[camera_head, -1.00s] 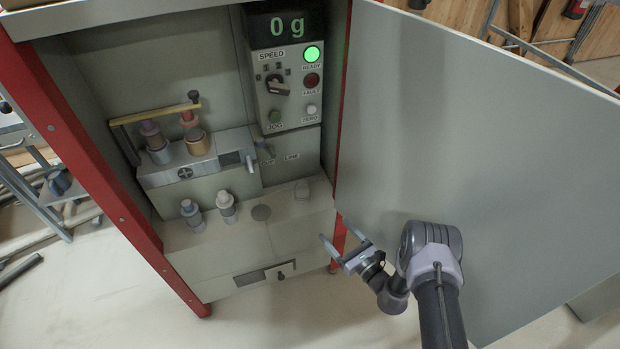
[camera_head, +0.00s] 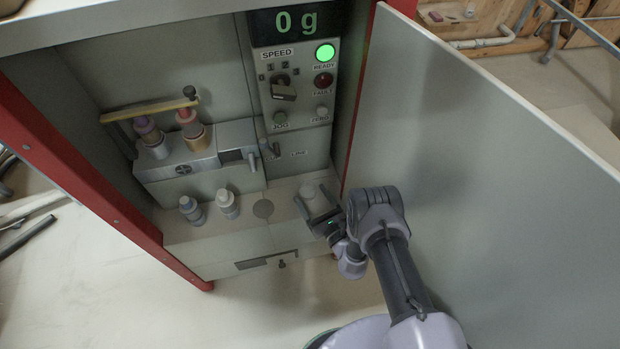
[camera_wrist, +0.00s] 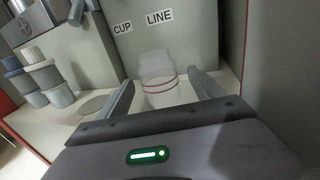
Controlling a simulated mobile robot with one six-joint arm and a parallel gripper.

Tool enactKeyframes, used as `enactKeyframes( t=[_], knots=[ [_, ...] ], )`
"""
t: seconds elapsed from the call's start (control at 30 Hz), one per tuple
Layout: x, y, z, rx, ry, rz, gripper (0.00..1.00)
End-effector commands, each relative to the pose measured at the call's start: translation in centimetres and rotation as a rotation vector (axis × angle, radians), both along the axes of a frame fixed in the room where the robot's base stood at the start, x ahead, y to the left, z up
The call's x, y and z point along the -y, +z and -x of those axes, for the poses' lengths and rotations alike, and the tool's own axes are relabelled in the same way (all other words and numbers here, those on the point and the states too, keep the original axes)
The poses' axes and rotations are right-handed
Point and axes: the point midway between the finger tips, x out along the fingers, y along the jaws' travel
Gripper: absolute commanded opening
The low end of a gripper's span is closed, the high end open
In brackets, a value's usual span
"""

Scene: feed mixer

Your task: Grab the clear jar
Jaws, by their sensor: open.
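The clear jar (camera_wrist: 158,82) stands upright on the pale lower shelf, below the CUP and LINE labels in the wrist view. It is see-through, with a thin red line around its body. In the head view it shows faintly (camera_head: 308,190) at the right end of the shelf. My gripper (camera_head: 313,197) is open and empty at that spot. In the wrist view the jar shows between the two fingers (camera_wrist: 160,86), with a visible gap on each side. I cannot tell how deep it sits between them.
Two capped bottles (camera_head: 227,204) stand to the left on the lower shelf (camera_head: 205,237), beside a round grey disc (camera_head: 263,209). Two more bottles (camera_head: 190,130) stand in the upper rack. The control panel (camera_head: 294,95) is above. The open door (camera_head: 480,170) bounds the right side.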

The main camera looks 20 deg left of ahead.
Motion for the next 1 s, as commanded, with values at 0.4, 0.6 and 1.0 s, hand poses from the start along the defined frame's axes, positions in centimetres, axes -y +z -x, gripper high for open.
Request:
enactKeyframes(
  t=[0.4, 0.6, 1.0],
  knots=[
    [0.0, -0.1, 0.0, 0.000, -0.001, 0.000, 0.33],
    [0.0, -0.1, 0.0, 0.000, -0.001, 0.000, 0.11],
    [0.0, 3.3, 0.3, -0.001, -0.001, -0.001, 0.10]
  ],
)
